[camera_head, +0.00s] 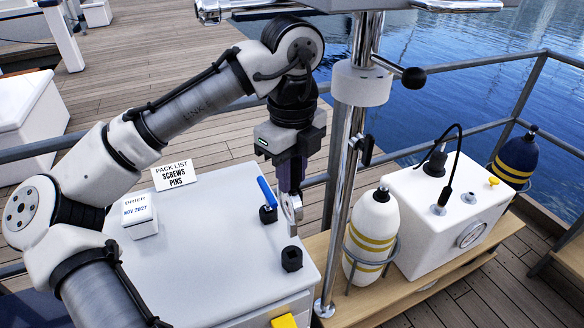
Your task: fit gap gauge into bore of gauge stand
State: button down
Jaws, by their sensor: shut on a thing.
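My gripper (291,188) points down over the right part of the white chest top. It is shut on the gap gauge (294,208), a small silvery piece with a round face and a narrow lower end. The gauge hangs upright. A small black block with a dark opening in its top, seemingly the gauge stand (292,260), sits on the chest top, nearer the camera than the gauge. The gauge and this block look apart. The fingers hide the gauge's upper end.
A second black block (268,215) holds a leaning blue-handled tool (266,191) close left of my gripper. A chrome pole (342,190) stands close on the right.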

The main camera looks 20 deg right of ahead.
aim_at(292, 196)
jog(key=shift+f+b, duration=1.6)
jog(key=shift+f, duration=1.25)
jog(key=shift+p, duration=1.2)
jog(key=shift+f+b, duration=1.15)
jog(key=shift+f, duration=1.2)
jog(key=c, duration=1.1)
grip_release()
notch_tip(292, 196, up, 8)
jog(key=shift+f, duration=0.2)
